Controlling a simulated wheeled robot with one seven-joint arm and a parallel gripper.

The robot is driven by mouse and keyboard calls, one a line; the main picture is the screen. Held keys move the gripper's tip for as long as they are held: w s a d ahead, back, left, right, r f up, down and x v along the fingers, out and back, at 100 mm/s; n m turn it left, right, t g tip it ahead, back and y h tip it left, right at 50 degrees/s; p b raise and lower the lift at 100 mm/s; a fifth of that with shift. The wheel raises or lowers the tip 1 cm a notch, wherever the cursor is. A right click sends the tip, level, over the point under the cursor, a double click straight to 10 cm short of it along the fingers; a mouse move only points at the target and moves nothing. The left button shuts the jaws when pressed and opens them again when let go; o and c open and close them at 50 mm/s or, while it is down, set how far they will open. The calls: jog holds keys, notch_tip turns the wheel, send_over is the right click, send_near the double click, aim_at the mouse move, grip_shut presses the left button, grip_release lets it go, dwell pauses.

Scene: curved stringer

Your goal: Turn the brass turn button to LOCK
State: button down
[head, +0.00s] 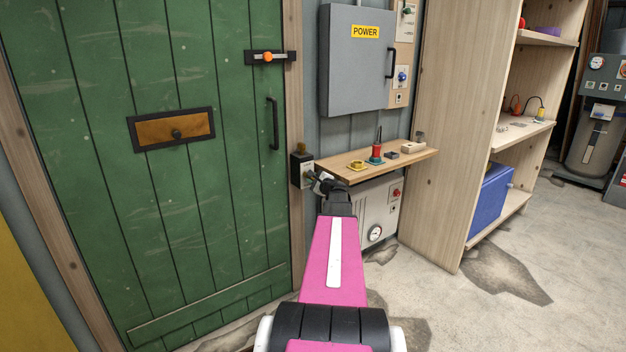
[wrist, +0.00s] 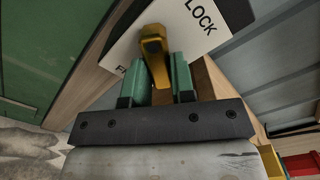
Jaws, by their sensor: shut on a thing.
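The brass turn button (wrist: 153,45) stands out from a white label plate (wrist: 192,40) in the wrist view. The word LOCK is at the plate's upper right; a word starting with F at its lower left is mostly hidden. My gripper (wrist: 159,72) has its green fingers on both sides of the button and is shut on it. The button's broad end shows above the fingers, between the two words. In the head view my gripper (head: 319,183) is at the box on the door post, and the button itself is hard to make out there.
The green door (head: 185,240) is left of my gripper, with a black handle (head: 273,123) and an orange-knobbed bolt (head: 268,57). Close on the right are a small wooden shelf (head: 350,170) with small items and a grey control unit (head: 375,205) below. A grey POWER cabinet (head: 352,75) hangs above.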

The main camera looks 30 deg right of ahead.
jog(key=m, duration=0.5)
jog(key=shift+a+f+m, duration=0.15)
jog(key=shift+f+m, duration=0.05)
jog(key=shift+m, duration=0.1)
jog(key=m, duration=0.5)
jog(key=shift+a+m, duration=0.15)
jog(key=shift+m, duration=0.15)
jog(key=shift+s, duration=0.1)
jog(key=c, duration=1)
grip_release()
jog(key=shift+o, duration=0.2)
jog(key=s, duration=1)
jog(key=shift+s+d, duration=0.35)
jog(key=shift+d, duration=0.1)
